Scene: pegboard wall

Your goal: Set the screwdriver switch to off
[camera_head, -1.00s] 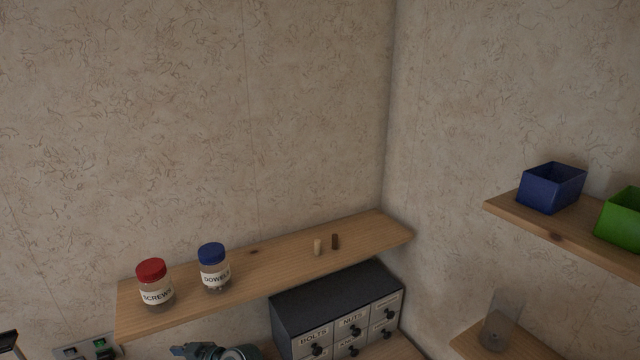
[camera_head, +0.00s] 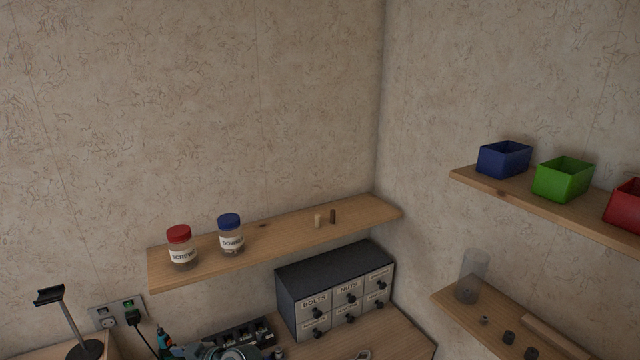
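A grey wall plate (camera_head: 107,314) with a socket is at the lower left. A black plug with a green part (camera_head: 131,315) sits in it, and its dark cable runs down toward a teal and orange tool (camera_head: 164,341) at the bottom edge. The tool may be the screwdriver; it is mostly cut off. I cannot make out a labelled screwdriver switch or its position. A grey, rounded piece at the bottom edge may be part of my arm. No gripper fingertips show in the head view.
A wooden shelf (camera_head: 285,243) holds red-lidded (camera_head: 181,248) and blue-lidded (camera_head: 230,235) jars. A dark drawer cabinet (camera_head: 335,290) stands below. Right shelves hold blue (camera_head: 503,160), green (camera_head: 562,180) and red bins and a clear cylinder (camera_head: 472,277). A black stand (camera_head: 70,320) is left.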

